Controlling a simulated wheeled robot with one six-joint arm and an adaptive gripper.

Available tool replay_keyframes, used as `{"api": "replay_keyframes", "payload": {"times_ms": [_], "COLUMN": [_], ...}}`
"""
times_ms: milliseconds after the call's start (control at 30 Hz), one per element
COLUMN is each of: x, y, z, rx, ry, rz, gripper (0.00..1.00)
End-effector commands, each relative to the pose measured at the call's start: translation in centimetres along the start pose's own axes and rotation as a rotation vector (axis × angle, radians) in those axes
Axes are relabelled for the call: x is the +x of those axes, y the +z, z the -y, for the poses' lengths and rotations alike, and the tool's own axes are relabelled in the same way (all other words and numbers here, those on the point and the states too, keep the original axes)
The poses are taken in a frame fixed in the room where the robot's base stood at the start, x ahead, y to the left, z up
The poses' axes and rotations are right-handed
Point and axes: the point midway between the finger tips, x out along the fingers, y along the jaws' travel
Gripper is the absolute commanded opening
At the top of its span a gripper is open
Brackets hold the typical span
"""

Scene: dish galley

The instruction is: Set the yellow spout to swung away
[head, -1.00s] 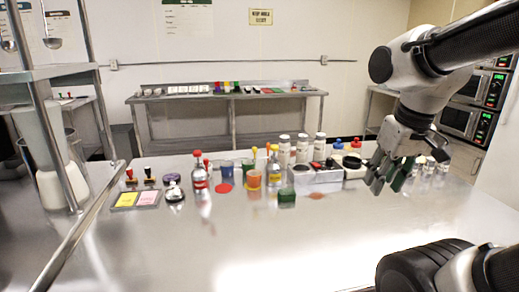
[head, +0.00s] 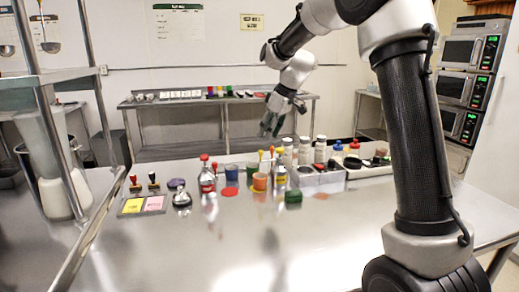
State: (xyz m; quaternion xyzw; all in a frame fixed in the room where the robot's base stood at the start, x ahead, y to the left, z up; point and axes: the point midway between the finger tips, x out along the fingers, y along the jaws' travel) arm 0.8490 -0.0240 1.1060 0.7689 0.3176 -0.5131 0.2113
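A clear bottle with a yellow label (head: 279,174) stands upright among the items on the steel counter. A yellow spout (head: 280,151) is on its top; it is too small to tell which way it points. My gripper (head: 271,129) points down, above and behind the bottle in the picture. Its dark fingers look spread, with nothing seen between them. It appears apart from the spout.
A red-topped bottle (head: 206,178), an orange cup (head: 259,181), a green block (head: 293,196) and white jars (head: 320,150) crowd around it. The counter front (head: 230,250) is clear. A shelf post stands at left.

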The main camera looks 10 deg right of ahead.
Motion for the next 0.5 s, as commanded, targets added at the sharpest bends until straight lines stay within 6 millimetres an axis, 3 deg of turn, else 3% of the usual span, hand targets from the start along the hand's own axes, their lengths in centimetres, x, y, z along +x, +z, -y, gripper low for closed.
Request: {"api": "replay_keyframes", "payload": {"times_ms": [300, 500], "x": [4.9, 7.1], "y": [0.1, 0.1], "z": [0.1, 0.1], "rx": [-0.004, -0.004], "ry": [-0.003, -0.001], "rz": [0.003, 0.002], "gripper": [0.36, 0.36]}}
